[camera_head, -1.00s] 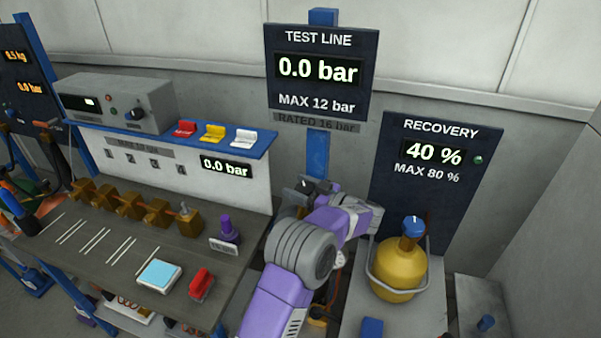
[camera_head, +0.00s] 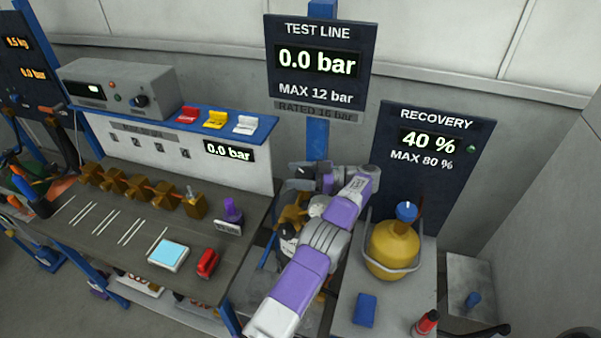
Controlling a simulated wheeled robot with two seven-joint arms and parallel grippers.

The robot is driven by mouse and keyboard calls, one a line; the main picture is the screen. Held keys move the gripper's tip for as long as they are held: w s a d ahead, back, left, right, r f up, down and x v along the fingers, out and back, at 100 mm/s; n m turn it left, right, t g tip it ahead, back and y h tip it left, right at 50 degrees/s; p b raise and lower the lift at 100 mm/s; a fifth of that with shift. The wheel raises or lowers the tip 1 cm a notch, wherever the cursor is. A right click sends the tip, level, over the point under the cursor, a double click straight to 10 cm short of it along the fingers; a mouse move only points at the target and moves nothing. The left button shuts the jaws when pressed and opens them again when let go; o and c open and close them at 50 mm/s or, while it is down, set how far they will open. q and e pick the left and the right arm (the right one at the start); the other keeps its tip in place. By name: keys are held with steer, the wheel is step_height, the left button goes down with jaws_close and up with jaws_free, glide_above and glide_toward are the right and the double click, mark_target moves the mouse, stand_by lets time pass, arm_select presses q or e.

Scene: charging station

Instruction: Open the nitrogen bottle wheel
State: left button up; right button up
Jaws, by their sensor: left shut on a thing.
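My left gripper (camera_head: 303,182) is at the end of the purple and grey arm, just below the test line sign. It is shut on what seems to be the nitrogen bottle wheel, which the gripper mostly hides. Brass fittings (camera_head: 291,214) with a dark-rimmed gauge show just below the gripper. The bottle itself is largely hidden behind my arm. My right gripper is not in view.
The test line display (camera_head: 318,62) reads 0.0 bar. The recovery sign (camera_head: 432,140) reads 40 %. A yellow cylinder (camera_head: 394,250) with a blue cap stands right of my arm. A workbench (camera_head: 100,238) with a brass manifold (camera_head: 142,190) fills the left.

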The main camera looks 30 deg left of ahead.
arm_select(q)
steer(key=shift+s+a+g, duration=0.1)
steer(key=shift+a+g, duration=0.15)
steer(key=shift+g, duration=0.05)
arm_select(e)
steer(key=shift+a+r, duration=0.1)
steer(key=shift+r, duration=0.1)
arm_select(q)
steer(key=shift+d, duration=0.4)
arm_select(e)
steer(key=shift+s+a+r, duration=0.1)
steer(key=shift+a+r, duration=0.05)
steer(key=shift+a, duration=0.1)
